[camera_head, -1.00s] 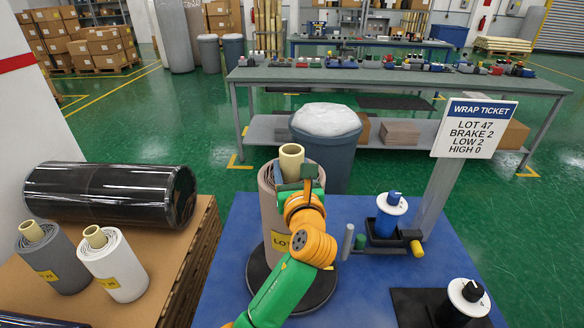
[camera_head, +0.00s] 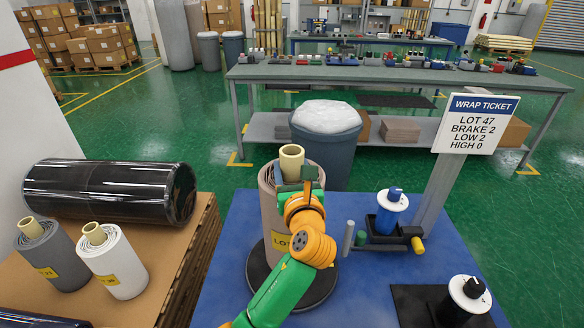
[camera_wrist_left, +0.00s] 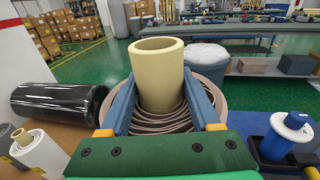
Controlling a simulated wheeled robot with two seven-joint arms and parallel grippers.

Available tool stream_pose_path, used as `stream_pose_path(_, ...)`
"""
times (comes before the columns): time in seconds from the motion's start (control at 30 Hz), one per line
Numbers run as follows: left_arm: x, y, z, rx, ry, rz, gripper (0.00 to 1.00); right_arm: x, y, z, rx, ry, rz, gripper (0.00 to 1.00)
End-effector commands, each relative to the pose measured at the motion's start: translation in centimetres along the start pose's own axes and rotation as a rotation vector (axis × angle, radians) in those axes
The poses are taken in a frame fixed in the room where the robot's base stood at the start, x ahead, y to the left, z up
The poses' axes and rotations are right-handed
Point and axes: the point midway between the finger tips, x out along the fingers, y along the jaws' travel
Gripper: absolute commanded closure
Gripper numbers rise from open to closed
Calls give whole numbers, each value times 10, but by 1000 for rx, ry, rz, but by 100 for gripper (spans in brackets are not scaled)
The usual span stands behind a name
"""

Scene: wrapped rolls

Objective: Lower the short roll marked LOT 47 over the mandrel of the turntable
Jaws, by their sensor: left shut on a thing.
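A short taupe roll (camera_head: 270,215) with a cream core (camera_head: 291,160) stands upright over the dark round turntable (camera_head: 262,284). Its yellow label is partly covered by my arm; only "LO" reads. My left gripper (camera_wrist_left: 160,90) is shut on this roll at its core, with one blue finger on each side of the cream tube in the left wrist view. The mandrel is hidden by the roll. Whether the roll's bottom touches the turntable cannot be told. My right gripper is not in view.
The blue table (camera_head: 232,230) bears a blue spool device (camera_head: 386,222) and a black-and-white knob unit (camera_head: 465,300). A ticket sign (camera_head: 476,125) stands right. Left, a cardboard-topped pallet holds a grey roll (camera_head: 58,262), a white roll (camera_head: 117,268) and a black film roll (camera_head: 100,192). A bin (camera_head: 325,150) stands behind.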

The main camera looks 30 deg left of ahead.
Motion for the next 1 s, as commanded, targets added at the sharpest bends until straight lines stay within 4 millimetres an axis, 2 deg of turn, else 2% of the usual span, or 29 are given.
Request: stream_pose_path(1.0, 1, 0, -14, 0, -2, -1, 100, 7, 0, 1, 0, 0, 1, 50)
